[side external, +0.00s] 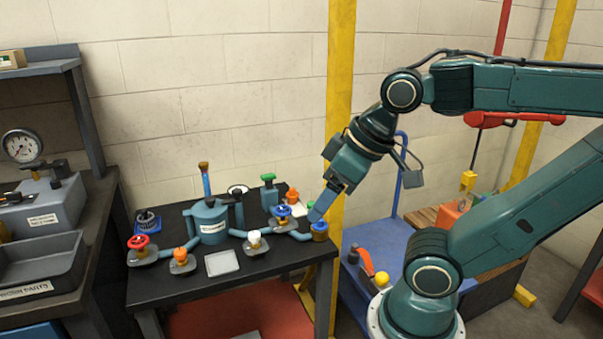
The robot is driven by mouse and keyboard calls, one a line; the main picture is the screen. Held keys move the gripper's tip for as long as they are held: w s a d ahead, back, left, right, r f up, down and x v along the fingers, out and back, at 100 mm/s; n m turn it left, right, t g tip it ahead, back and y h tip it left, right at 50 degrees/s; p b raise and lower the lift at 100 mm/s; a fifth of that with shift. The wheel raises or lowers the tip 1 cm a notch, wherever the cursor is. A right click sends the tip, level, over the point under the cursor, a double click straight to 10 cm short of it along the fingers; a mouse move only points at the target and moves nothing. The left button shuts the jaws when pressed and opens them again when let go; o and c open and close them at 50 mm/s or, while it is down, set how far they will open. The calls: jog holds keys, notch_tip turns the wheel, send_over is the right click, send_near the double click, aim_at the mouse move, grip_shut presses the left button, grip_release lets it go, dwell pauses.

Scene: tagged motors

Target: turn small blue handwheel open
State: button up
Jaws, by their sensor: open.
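The small blue handwheel (282,211) sits on a valve at the right part of the black table, on a blue-grey pipe. My gripper (318,212) points down and left from the upper right, just to the right of the handwheel. It appears apart from the wheel, with nothing seen held between its fingers. The finger gap is small in this view and partly hard to make out.
A red handwheel (138,242), an orange one (180,254) and a white one (254,237) stand along the table. A blue-grey tank (208,222) and a blue-and-yellow part (320,230) are close by. A yellow post (339,80) rises behind my gripper.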

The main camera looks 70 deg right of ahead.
jog(key=shift+o, duration=0.6)
jog(key=shift+w, duration=0.1)
jog(key=m+g, duration=0.6)
jog(key=m, duration=1.2)
send_over(283, 209)
notch_tip(283, 209, down, 13)
jog(key=shift+r, duration=0.2)
jog(key=shift+f, duration=0.15)
notch_tip(283, 209, down, 14)
jog(key=shift+r, duration=0.25)
